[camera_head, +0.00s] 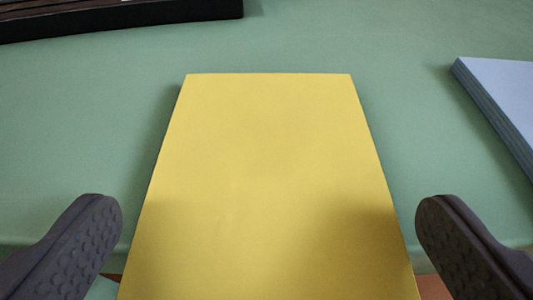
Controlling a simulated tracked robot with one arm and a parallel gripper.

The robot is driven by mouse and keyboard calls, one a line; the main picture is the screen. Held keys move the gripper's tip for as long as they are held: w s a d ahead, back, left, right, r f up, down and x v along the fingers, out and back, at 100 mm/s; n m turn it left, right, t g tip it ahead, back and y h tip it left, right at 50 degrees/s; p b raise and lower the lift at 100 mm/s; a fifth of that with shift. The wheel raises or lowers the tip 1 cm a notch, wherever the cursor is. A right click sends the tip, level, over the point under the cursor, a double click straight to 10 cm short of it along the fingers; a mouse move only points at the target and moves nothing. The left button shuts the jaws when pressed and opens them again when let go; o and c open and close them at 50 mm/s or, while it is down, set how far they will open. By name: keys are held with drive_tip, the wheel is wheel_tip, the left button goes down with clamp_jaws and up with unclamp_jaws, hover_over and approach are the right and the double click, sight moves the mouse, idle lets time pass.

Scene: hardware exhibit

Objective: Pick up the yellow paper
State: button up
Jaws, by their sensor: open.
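The yellow paper (268,160) lies flat on a green table in the middle of the view. It is a rectangle, and its near end runs out of the bottom of the picture. My gripper (269,225) is open, with one dark, studded finger on each side of the paper's near part. Both fingers appear apart from the paper, with a gap at each side. A soft shadow falls across the paper's lower part.
A stack of pale blue paper (505,90) lies at the right edge. A dark object (120,18) stands at the back left. The green table (330,45) is bare around the yellow paper, and its near edge shows low in the view.

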sight(262, 186)
drive_tip(key=shift+x, duration=1.4)
drive_tip(key=c, duration=0.7)
